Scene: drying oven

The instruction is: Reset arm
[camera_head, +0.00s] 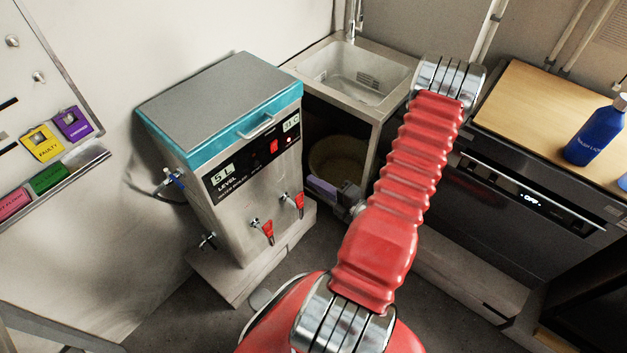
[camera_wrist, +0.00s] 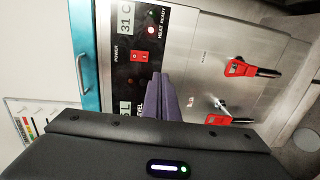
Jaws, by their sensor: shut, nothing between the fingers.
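My red sleeved arm reaches forward and bends back down in the head view. My gripper (camera_head: 318,186) shows there as purple fingers beside the arm, to the right of the water boiler (camera_head: 205,105). In the wrist view my gripper (camera_wrist: 163,80) is shut and empty, its purple fingers together in front of the boiler's panel (camera_wrist: 135,50). The fingers hide part of the level display. I cannot tell how far they are from the panel.
A sink (camera_head: 345,75) stands behind, with a round bowl (camera_head: 340,158) below it. A blue bottle (camera_head: 592,135) stands on the wooden counter (camera_head: 520,95) at right, above a dark oven (camera_head: 520,205). Red-handled taps (camera_head: 265,230) stick out from the boiler.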

